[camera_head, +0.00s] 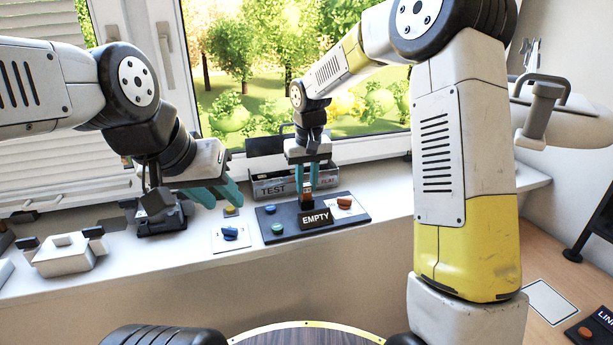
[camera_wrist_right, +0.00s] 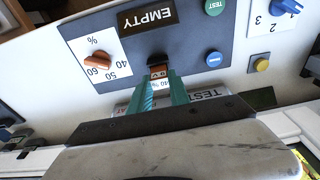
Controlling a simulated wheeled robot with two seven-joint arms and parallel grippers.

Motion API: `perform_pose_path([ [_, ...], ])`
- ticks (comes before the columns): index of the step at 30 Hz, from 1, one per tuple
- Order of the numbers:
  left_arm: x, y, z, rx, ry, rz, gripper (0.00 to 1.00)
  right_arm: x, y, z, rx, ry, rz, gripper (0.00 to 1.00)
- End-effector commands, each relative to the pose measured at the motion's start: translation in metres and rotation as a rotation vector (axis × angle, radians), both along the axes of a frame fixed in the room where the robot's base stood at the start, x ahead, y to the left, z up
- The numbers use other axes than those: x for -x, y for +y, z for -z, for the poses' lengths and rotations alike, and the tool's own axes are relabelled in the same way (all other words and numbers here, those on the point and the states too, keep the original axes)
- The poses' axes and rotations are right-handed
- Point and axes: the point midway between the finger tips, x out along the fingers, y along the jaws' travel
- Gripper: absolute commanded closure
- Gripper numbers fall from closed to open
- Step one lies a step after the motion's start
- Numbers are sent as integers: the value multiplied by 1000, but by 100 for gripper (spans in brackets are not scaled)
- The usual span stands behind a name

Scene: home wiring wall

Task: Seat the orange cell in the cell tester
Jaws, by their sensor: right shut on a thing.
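The cell tester (camera_head: 352,214) is a dark panel on the sill, with a sign reading EMPTY (camera_head: 316,219); the sign also shows in the right wrist view (camera_wrist_right: 147,17). My right gripper (camera_head: 308,188) is over the tester behind the sign, shut on the orange cell (camera_head: 307,203). In the right wrist view the cell (camera_wrist_right: 158,72) sits between the teal fingertips, right at a dark socket (camera_wrist_right: 158,59). I cannot tell whether it is inside or just above. My left gripper (camera_head: 215,192) is left of the tester, fingers apart and empty.
The tester carries an orange dial (camera_head: 344,203), a green button (camera_head: 277,228) and a blue button (camera_head: 270,209). A grey box marked TEST (camera_head: 272,188) stands behind it. A blue knob plate (camera_head: 230,235) lies to its left. The sill right of the tester is clear.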

Motion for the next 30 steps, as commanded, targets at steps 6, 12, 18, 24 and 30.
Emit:
perform_pose_path([
  [6,0,0,0,0,0,0,64,0,0,6,1,2,0,100],
  [12,0,0,0,0,0,0,64,0,0,11,0,1,-1,100],
  [18,0,0,0,0,0,0,64,0,0,11,0,0,-1,52],
  [24,0,0,0,0,0,0,64,0,0,11,0,0,0,52],
  [30,0,0,0,0,0,0,64,1,0,3,1,-1,0,52],
])
